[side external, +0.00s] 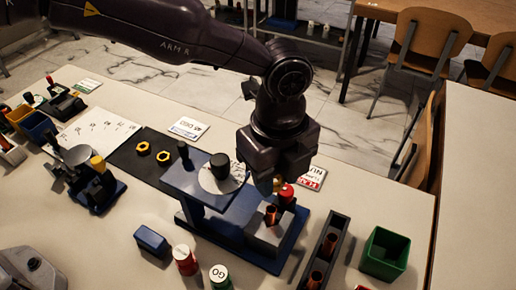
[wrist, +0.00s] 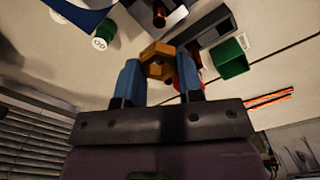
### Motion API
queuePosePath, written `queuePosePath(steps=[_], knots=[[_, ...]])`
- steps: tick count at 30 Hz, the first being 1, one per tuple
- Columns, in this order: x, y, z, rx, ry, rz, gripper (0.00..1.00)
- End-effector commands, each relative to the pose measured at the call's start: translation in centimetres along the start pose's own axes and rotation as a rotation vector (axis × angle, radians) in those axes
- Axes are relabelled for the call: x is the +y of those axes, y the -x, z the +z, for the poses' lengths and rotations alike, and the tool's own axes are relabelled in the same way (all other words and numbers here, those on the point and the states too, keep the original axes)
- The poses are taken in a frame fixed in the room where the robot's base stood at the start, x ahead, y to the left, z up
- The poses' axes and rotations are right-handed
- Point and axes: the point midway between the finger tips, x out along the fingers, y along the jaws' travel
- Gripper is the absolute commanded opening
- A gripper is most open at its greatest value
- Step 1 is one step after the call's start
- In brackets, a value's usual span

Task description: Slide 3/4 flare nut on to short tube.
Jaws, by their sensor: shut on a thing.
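My gripper (wrist: 157,75) is shut on a brass-coloured hexagonal flare nut (wrist: 157,60), held between its two blue fingertips with the hole visible. In the side view my gripper (side external: 277,182) hangs just above and behind a grey block (side external: 264,236) on a blue base. A short copper tube (side external: 271,214) stands upright in that block; it also shows in the wrist view (wrist: 159,14), beyond the nut. The nut is apart from the tube. In the side view the held nut is mostly hidden in shadow under the gripper.
Two yellow nuts (side external: 143,148) (side external: 163,158) lie on a black mat. A dark tray (side external: 341,224) with copper tubes and a green bin (side external: 384,253) stand right of the block. A blue stand (side external: 190,184) with a dial is left. Red (side external: 185,261) and green (side external: 220,277) cylinders stand in front.

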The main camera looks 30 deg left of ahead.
Motion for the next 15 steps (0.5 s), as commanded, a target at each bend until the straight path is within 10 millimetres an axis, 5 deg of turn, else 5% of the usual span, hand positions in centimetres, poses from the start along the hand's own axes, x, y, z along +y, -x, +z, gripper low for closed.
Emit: queuePosePath(steps=[5, 15], knots=[[0.0, -2.1, 0.0, 0.0, 0.0, 0.0, 0.07], [0.0, -2.2, 0.0, 0.001, 0.0, -0.002, 0.07]])
